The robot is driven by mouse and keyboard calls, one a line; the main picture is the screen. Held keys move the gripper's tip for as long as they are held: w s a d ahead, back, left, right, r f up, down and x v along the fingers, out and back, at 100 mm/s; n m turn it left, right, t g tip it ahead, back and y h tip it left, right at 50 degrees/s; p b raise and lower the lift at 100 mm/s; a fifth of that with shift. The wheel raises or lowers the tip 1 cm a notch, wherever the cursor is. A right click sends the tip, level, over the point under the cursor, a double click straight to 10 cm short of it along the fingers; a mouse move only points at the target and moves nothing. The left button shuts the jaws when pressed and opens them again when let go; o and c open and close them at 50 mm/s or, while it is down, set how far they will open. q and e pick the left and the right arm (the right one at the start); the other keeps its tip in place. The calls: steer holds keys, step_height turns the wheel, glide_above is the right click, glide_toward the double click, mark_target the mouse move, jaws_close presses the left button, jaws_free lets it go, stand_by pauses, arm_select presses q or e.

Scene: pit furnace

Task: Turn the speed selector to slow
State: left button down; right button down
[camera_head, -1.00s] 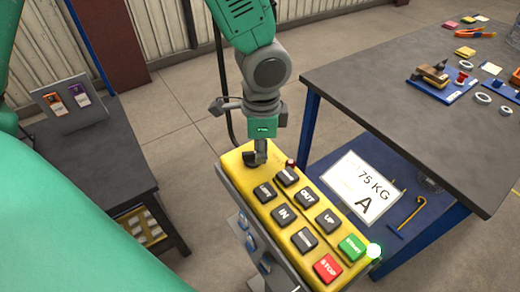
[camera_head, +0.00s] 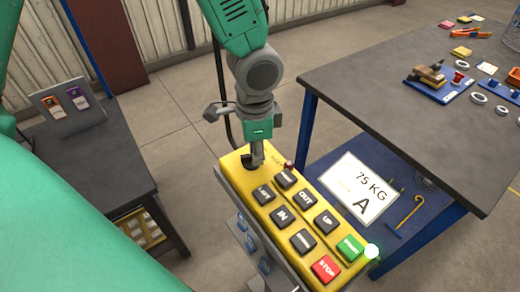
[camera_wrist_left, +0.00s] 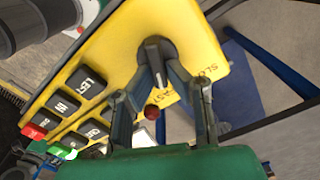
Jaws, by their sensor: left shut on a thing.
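The speed selector (camera_head: 247,161) is a dark round knob with a raised grip at the far end of the yellow control pendant (camera_head: 234,176). In the left wrist view the knob (camera_wrist_left: 166,50) sits near partly hidden labels, one starting "SL" and one ending "AST". My left gripper (camera_head: 257,158) reaches down onto the knob from above. In the left wrist view its two fingers (camera_wrist_left: 158,78) close in on the grip and are shut on it. The fingers hide part of the knob, so its exact setting is hard to read. My right gripper is not in view.
Black push buttons, a green START button (camera_head: 349,248) and a red STOP button (camera_head: 326,269) cover the pendant. A small red knob (camera_head: 289,165) is close to the fingers. A workbench (camera_head: 400,120) stands right, a dark table (camera_head: 90,160) left. Floor between is clear.

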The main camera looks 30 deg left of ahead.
arm_select(q)
steer(key=n+p, duration=0.1)
steer(key=n, duration=0.1)
steer(key=n+p, duration=0.1)
steer(key=n, duration=0.1)
steer(key=n+p, duration=0.2)
steer(key=shift+s+a, duration=0.2)
steer(key=shift+a, duration=0.2)
steer(key=n+p, duration=0.2)
steer(key=n, duration=0.1)
steer(key=shift+a, duration=0.1)
steer(key=shift+f+n+p, duration=0.1)
steer(key=shift+n+p, duration=0.3)
steer(key=shift+n, duration=0.5)
steer(key=c, duration=1.6)
jaws_free()
steer(key=shift+w, duration=0.15)
